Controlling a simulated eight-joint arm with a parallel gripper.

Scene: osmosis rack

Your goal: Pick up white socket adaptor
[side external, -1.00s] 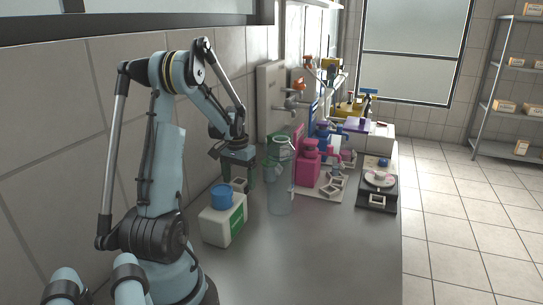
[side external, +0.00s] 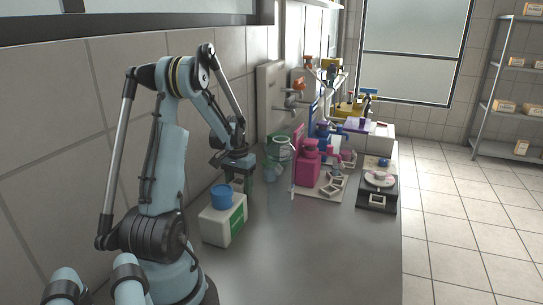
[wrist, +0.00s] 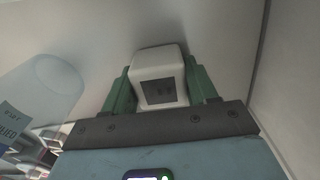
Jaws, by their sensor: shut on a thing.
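The white socket adaptor (wrist: 160,65) is a rounded white block with a dark square on the side facing the wrist camera. It sits between the two green fingers of my gripper (wrist: 157,82), which touch it on both sides. In the side view my gripper (side external: 241,184) is low over the back of the bench, behind the white box with the blue lid (side external: 224,217). The adaptor is small and mostly hidden there, so I cannot tell whether it touches the bench.
A clear cylinder (wrist: 42,98) is close to the left of my gripper in the wrist view. Pink bottles (side external: 307,168) and a black scale (side external: 377,192) stand farther along the bench (side external: 310,250). The tiled wall is close behind. The front bench area is clear.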

